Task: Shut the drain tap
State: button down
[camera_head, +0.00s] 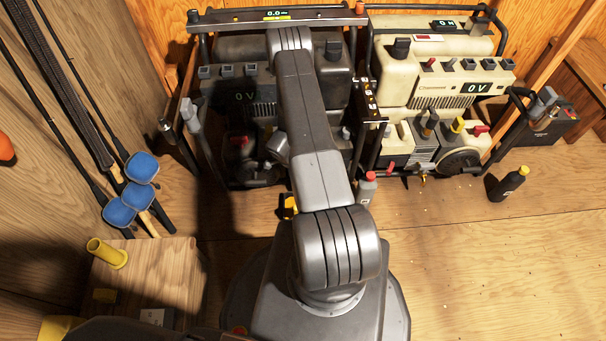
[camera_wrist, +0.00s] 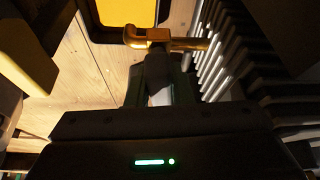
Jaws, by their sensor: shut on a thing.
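The brass drain tap (camera_wrist: 185,43) shows at the top middle of the wrist view, as a horizontal pipe with a bent end at the left. My gripper (camera_wrist: 159,78) is right at it, its dark fingers closed on a part of the tap just below the brass pipe. The gripped part is dark and partly hidden between the fingers, so I cannot tell how far the tap is turned. In the head view my own arm hides the gripper and this tap.
A ribbed metal panel (camera_wrist: 215,62) is close on the right of my gripper. A yellow panel (camera_wrist: 125,12) lies above left. Dark (camera_head: 235,85) and cream machines (camera_head: 440,75) stand at the back. A black bottle (camera_head: 509,184) and red-capped bottle (camera_head: 367,190) stand on the floor.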

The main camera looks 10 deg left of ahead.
dwell(0.4)
jog(key=c, duration=1.3)
grip_release()
jog(key=shift+r, duration=0.1)
jog(key=p+v, duration=0.3)
jog(key=v, duration=1)
jog(key=shift+a+r+p, duration=0.15)
jog(key=shift+r+p, duration=0.15)
jog(key=shift+p, duration=0.05)
